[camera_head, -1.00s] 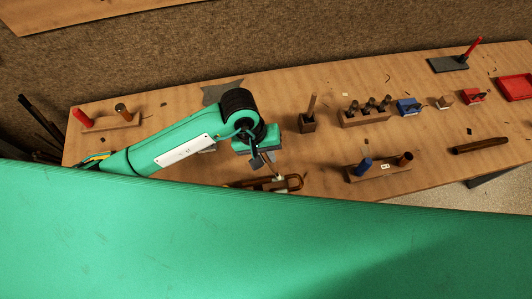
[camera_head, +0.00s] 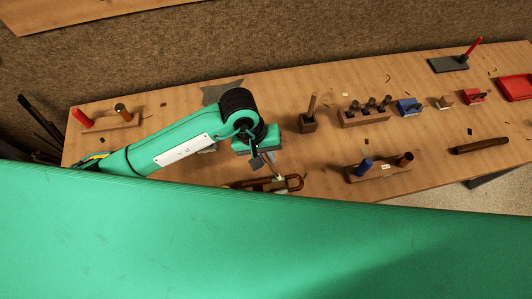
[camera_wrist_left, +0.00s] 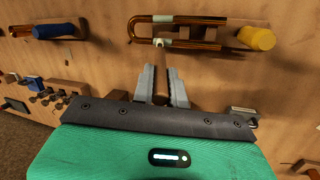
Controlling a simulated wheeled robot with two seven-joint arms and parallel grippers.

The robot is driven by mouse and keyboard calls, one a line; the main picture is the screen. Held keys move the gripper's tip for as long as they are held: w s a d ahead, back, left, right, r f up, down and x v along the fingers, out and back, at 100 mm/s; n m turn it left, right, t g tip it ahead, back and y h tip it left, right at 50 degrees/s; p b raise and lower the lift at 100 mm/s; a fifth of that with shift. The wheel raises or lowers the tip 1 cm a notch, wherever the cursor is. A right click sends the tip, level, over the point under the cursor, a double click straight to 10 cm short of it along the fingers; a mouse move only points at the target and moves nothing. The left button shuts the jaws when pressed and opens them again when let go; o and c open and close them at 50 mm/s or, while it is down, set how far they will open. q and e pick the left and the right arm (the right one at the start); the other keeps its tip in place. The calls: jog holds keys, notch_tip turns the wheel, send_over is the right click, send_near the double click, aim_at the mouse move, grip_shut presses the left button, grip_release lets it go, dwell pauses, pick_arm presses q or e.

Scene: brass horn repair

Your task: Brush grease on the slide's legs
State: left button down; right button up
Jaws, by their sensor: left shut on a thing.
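My left gripper (camera_head: 262,161) is shut on a brush with a brown handle (camera_wrist_left: 161,84). The brush points away from the gripper, and its pale tip is at the slide (camera_wrist_left: 205,19), a copper-brown U-shaped tube with two long legs. In the left wrist view the tip overlaps the nearer leg; pale patches show there and on the farther leg, but I cannot tell whether they are grease. My right gripper is not in view.
A yellow cylinder (camera_wrist_left: 257,38) is by the slide's right end. A wooden block with a blue handle (camera_head: 365,165) stands to the right. A small block with an upright stick (camera_head: 308,122) and a rack of dark pegs (camera_head: 366,112) stand behind. Bare tabletop lies between them.

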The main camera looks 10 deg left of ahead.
pick_arm(q)
jog(key=shift+r+p, duration=0.6)
jog(key=shift+r, duration=1.2)
jog(key=shift+r+p, duration=0.4)
jog(key=shift+r, duration=1.25)
